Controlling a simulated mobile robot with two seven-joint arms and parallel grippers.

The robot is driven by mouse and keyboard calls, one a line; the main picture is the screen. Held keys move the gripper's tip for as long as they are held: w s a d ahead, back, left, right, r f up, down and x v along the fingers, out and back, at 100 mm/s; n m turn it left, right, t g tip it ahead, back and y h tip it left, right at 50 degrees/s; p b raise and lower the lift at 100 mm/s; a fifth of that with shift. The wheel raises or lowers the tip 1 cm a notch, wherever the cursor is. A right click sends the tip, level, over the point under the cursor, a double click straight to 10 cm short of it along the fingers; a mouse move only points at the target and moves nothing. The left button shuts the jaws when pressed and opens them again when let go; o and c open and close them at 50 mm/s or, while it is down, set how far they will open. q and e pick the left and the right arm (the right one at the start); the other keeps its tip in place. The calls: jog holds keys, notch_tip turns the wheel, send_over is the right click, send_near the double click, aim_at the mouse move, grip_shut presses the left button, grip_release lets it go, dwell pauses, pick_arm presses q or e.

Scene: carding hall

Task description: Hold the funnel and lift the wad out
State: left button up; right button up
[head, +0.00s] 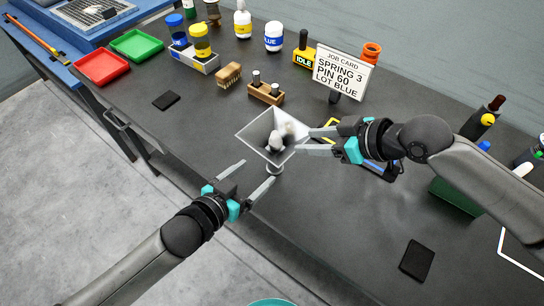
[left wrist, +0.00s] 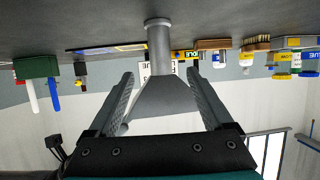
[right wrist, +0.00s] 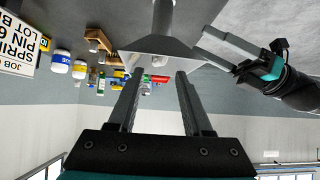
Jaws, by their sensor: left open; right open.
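The funnel (head: 252,132) is a grey, square-mouthed hopper standing upright on the dark table, narrowing to a round spout at its foot. A whitish wad (head: 275,141) sits inside its mouth. My left gripper (head: 257,172) is open at the funnel's near left side; the funnel (left wrist: 162,97) shows between and beyond its fingers in the left wrist view. My right gripper (head: 304,140) is open at the funnel's right rim, its fingertips close to the mouth. The funnel (right wrist: 160,50) is ahead of them in the right wrist view. Contact cannot be told for either gripper.
A job card (head: 342,74) stands behind the funnel to the right. A wooden block with pegs (head: 266,94) and a brush (head: 229,75) lie behind it. Red (head: 101,68) and green (head: 137,45) trays sit far left. A black pad (head: 416,260) lies front right.

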aim_at(275, 156)
pick_arm(q)
jog(key=x, duration=1)
jog(key=shift+w+d+f, duration=0.15)
jog(key=shift+w+f, duration=0.05)
grip_shut()
dwell(1.1)
dwell(1.3)
